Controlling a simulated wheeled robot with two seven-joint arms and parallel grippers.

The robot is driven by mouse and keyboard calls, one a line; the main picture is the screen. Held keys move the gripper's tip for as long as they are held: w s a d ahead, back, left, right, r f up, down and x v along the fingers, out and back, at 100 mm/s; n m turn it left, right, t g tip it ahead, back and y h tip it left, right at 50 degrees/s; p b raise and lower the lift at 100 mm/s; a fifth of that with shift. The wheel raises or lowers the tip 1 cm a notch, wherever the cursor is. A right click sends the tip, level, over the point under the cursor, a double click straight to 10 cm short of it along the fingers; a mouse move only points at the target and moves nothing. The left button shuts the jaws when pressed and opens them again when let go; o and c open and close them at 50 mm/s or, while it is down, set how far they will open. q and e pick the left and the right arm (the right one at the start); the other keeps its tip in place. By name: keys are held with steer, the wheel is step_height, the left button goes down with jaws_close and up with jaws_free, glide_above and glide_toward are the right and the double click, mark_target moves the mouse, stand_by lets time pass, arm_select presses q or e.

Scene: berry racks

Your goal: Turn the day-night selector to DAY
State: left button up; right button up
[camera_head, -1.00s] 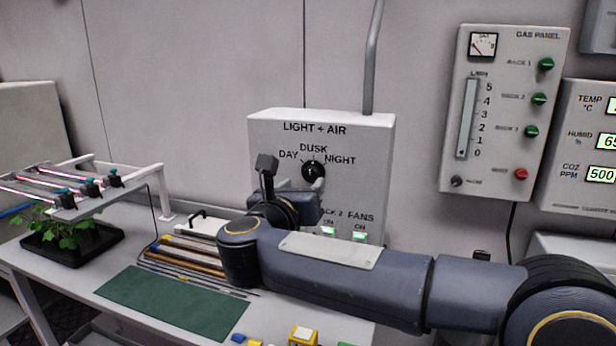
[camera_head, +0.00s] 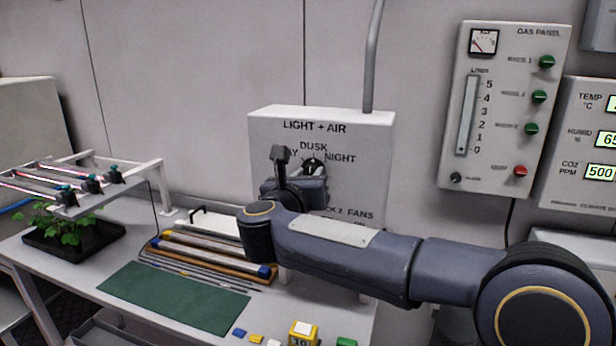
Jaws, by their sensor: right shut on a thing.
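The day-night selector (camera_head: 313,163) is a round black knob on the front of the white LIGHT + AIR box (camera_head: 362,135). DUSK is printed above it and NIGHT to its right. The DAY label on its left is partly covered by my right gripper's wrist. My right gripper (camera_head: 314,173) is at the selector and shut on it, with its body just below and left of the knob. The gripper hides much of the knob, so I cannot tell which label its pointer faces. My left gripper is not in view.
A gas panel (camera_head: 545,80) with green knobs and a display box (camera_head: 570,140) hang on the right. A plant tray (camera_head: 100,246) under a light rack (camera_head: 150,178) is at left. A green mat (camera_head: 172,298) and small coloured blocks (camera_head: 303,334) lie on the bench.

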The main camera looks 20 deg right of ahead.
steer(key=shift+n, duration=0.3)
steer(key=n, duration=0.3)
steer(key=shift+n, duration=0.3)
steer(key=n+p, duration=0.2)
steer(key=n, duration=0.3)
steer(key=shift+n, duration=0.3)
steer(key=shift+p, duration=0.3)
steer(key=o, duration=1)
steer(key=shift+c, duration=0.2)
